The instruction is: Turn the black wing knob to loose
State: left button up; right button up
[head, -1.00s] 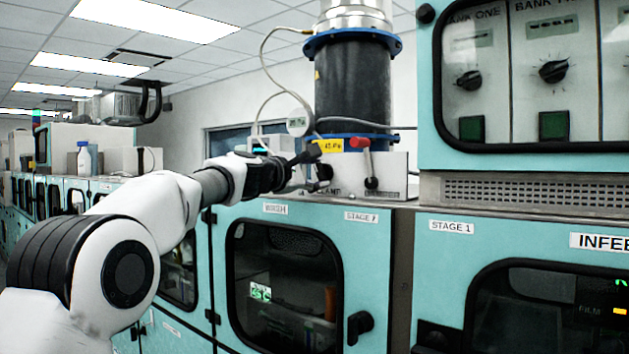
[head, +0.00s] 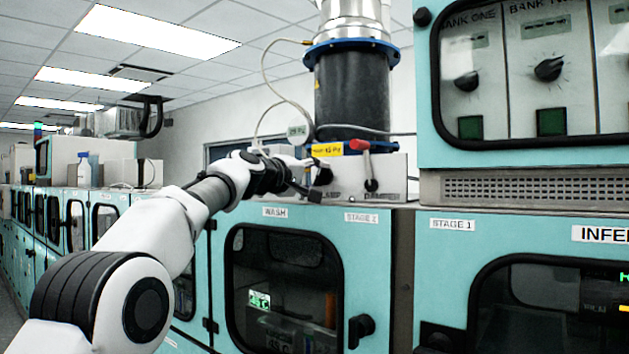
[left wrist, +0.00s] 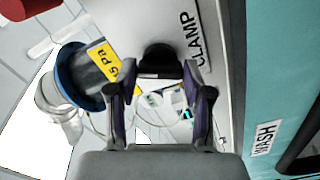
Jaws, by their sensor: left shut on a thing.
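The black wing knob (head: 323,173) sits on the front of the pale box (head: 393,175) below the dark column, mostly hidden by my gripper in the head view. In the left wrist view the black knob (left wrist: 159,60) stands between my fingertips, beside the "CLAMP" lettering (left wrist: 190,38). My left gripper (head: 316,186) reaches it from the left and is shut on it, with one finger on each side. It also shows in the left wrist view (left wrist: 159,74). I cannot read the knob's exact angle. My right gripper is not in view.
The dark column (head: 351,88) with blue flanges and a thin hose rises behind. Teal cabinets (head: 365,237) lie below, and a teal panel with dials (head: 548,69) overhangs at the right.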

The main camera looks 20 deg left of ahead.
pick_arm(q)
jog(key=shift+r+m, duration=0.15)
jog(key=shift+m, duration=0.35)
jog(key=shift+a+r, duration=0.1)
jog(key=o, duration=0.8)
jog(key=shift+c, duration=0.2)
jog(key=o, duration=0.4)
jog(key=shift+w+f, duration=0.15)
jog(key=shift+f, duration=0.05)
jog(key=v, duration=1.2)
